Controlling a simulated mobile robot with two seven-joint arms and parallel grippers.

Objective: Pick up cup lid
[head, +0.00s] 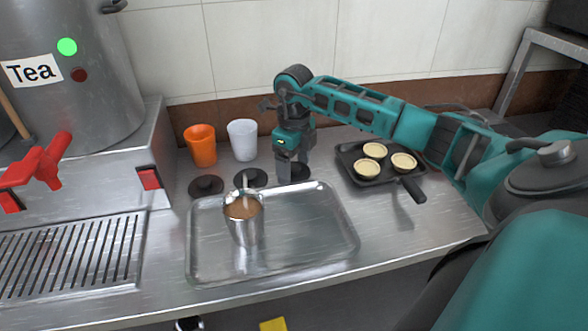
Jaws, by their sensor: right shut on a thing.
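Several dark round cup lids lie on the steel counter behind the tray: one at the left (206,186), one in the middle (251,178) and one at the right (299,174). My right gripper (293,166) points down at the right lid and is shut on it, with its fingers partly hiding the lid. The lid appears to be at counter level. An orange cup (201,146) and a white cup (243,140) stand behind the other lids. My left gripper is not in view.
A metal tray (310,225) holds a metal cup (244,225) with brown liquid and a utensil. A black pan (390,184) with several tarts sits at the right. A tea urn (100,110) stands at the left. Counter between tray and pan is clear.

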